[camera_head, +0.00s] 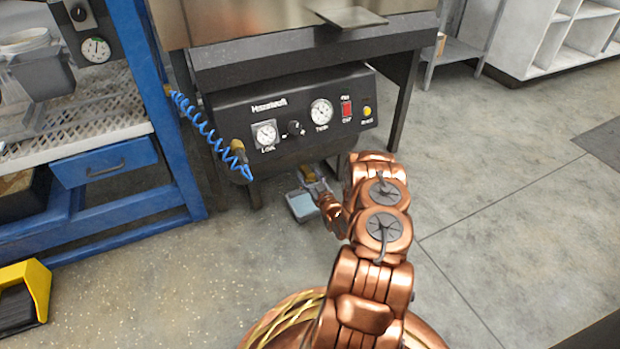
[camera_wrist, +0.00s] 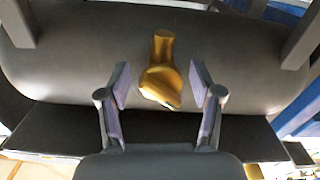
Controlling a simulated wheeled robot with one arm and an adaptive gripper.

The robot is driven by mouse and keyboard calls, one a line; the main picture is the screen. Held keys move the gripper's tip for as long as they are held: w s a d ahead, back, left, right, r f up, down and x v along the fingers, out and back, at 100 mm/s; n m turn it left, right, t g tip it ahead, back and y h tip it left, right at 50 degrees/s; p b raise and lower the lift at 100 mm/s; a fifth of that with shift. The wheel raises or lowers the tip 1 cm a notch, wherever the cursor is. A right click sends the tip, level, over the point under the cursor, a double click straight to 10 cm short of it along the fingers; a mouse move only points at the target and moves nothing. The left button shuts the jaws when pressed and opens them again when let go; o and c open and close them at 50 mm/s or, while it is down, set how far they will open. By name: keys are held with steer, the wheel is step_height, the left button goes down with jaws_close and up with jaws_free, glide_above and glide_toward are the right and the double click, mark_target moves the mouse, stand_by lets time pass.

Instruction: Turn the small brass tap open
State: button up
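The small brass tap (camera_wrist: 160,80) sits between my two fingers in the wrist view, with its stem against the dark underside of the hopper housing (camera_wrist: 70,60). My gripper (camera_wrist: 160,87) is open. A gap shows on each side of the tap, so the fingers do not appear to touch it. In the head view the tap (camera_head: 307,173) is a small yellowish bit under the black control panel (camera_head: 290,112), partly hidden by my gripper (camera_head: 316,187). The exact angle of the tap's handle is hard to tell.
A small grey-blue container (camera_head: 301,206) is on the floor below the tap. A blue coiled hose (camera_head: 205,130) hangs at the panel's left, near a blue shelf frame (camera_head: 160,100). The floor (camera_head: 500,190) to the right is clear.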

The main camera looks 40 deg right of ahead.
steer(key=shift+s, duration=0.1)
steer(key=v, duration=1.2)
stand_by(0.4)
steer(key=w+d+m, duration=0.1)
steer(key=w, duration=0.2)
steer(key=w+d+m, duration=0.1)
steer(key=w, duration=0.3)
steer(key=w+d+m, duration=0.1)
steer(key=w, duration=0.2)
steer(key=shift+w+d+f+m, duration=0.1)
steer(key=shift+w+f+m, duration=0.1)
steer(key=shift+m, duration=0.1)
steer(key=shift+w+d+r, duration=0.2)
steer(key=shift+w+d, duration=0.05)
steer(key=shift+w, duration=0.25)
